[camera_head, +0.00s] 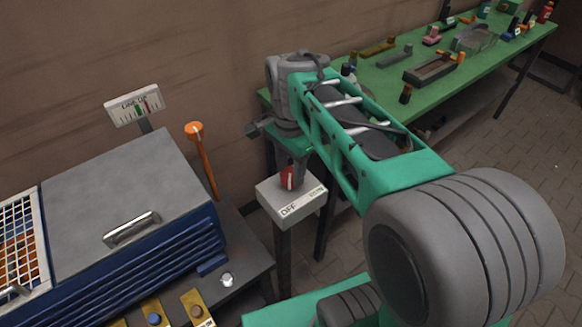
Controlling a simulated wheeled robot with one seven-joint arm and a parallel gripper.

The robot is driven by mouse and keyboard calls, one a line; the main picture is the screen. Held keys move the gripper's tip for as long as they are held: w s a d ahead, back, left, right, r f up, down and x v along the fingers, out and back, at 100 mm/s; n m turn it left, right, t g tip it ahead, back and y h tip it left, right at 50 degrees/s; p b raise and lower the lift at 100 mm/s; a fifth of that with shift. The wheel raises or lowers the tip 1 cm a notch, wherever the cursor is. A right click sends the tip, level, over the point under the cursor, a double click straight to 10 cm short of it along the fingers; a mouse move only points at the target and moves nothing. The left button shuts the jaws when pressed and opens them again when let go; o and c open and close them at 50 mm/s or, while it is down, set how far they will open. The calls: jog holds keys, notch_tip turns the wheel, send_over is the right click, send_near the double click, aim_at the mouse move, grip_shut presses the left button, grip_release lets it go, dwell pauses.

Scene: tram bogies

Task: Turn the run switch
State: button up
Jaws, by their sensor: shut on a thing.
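The run switch (287,181) is a small red knob with a pale mark. The box's front label seems to read "OFF", with smaller text that I cannot read. My gripper (290,170) points down from above and is shut on the switch. The gripper's body and fingers partly hide the knob, so its exact angle is hard to tell.
A blue machine (125,190) with a grey lid and handle stands at left. An orange-topped lever (202,155) and a small gauge sign (134,106) rise behind it. A green workbench (470,70) with several tools runs along the wall at upper right.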

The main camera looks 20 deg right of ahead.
jog(key=c, duration=0.6)
jog(key=n+p, duration=0.1)
jog(key=n, duration=0.3)
jog(key=shift+r, duration=0.1)
jog(key=n, duration=0.4)
jog(key=shift+p, duration=0.35)
jog(key=n, duration=0.4)
jog(key=shift+n+p, duration=0.3)
jog(key=shift+p, duration=0.1)
jog(key=shift+n, duration=1.6)
